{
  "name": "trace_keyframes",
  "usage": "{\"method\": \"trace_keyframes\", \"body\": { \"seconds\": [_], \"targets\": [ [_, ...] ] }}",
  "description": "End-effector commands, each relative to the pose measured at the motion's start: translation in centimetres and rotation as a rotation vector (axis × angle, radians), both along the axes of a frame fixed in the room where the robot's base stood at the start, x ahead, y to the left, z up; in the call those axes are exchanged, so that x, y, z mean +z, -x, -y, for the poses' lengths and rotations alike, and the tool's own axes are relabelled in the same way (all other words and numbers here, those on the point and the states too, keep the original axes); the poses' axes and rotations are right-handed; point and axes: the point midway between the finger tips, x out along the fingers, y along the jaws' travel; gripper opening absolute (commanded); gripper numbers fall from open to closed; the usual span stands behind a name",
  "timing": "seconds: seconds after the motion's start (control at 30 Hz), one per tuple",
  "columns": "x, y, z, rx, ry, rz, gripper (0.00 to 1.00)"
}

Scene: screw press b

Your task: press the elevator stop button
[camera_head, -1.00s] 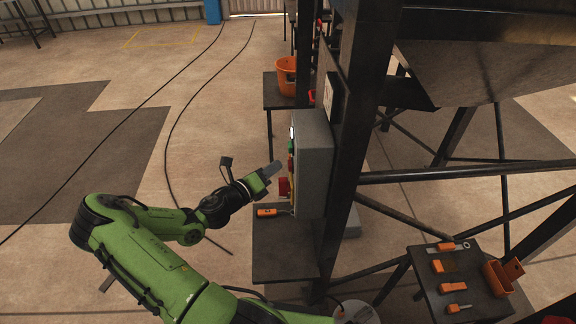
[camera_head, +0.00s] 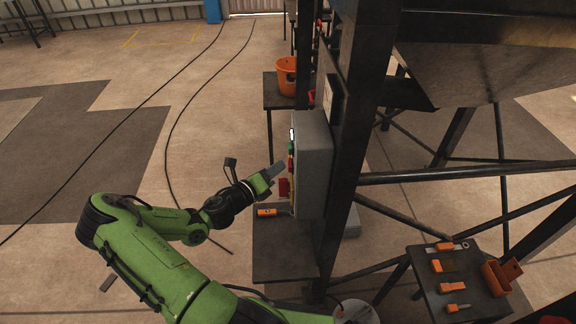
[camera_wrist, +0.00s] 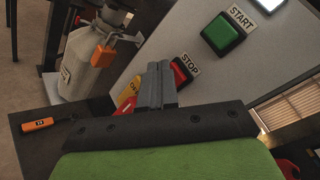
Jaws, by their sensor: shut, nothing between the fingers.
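The grey control box (camera_head: 314,165) is fixed to a dark steel post. In the wrist view its panel (camera_wrist: 190,85) carries a red button (camera_wrist: 179,71) beside a label reading STOP (camera_wrist: 189,64). My gripper (camera_head: 279,168) is shut and empty, with its fingers pointing at the panel. In the wrist view my fingertips (camera_wrist: 161,66) appear just left of the red button and partly cover it. I cannot tell whether they touch it. A green button (camera_wrist: 222,34) labelled START sits up and to the right.
A yellow-and-red control (camera_wrist: 126,96) is partly hidden behind my fingers. An orange-handled tool (camera_head: 268,212) lies on the dark shelf (camera_head: 280,245) below the box. A side table (camera_head: 460,275) holds several orange tools. Open floor (camera_head: 200,100) lies to the left.

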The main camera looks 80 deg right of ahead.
Motion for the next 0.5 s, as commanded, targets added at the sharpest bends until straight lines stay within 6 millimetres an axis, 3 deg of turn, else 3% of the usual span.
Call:
{"method": "trace_keyframes", "body": {
  "seconds": [0.5],
  "targets": [
    [-0.01,0.44,0.11,0.000,0.000,0.000,0.00]
  ]
}}
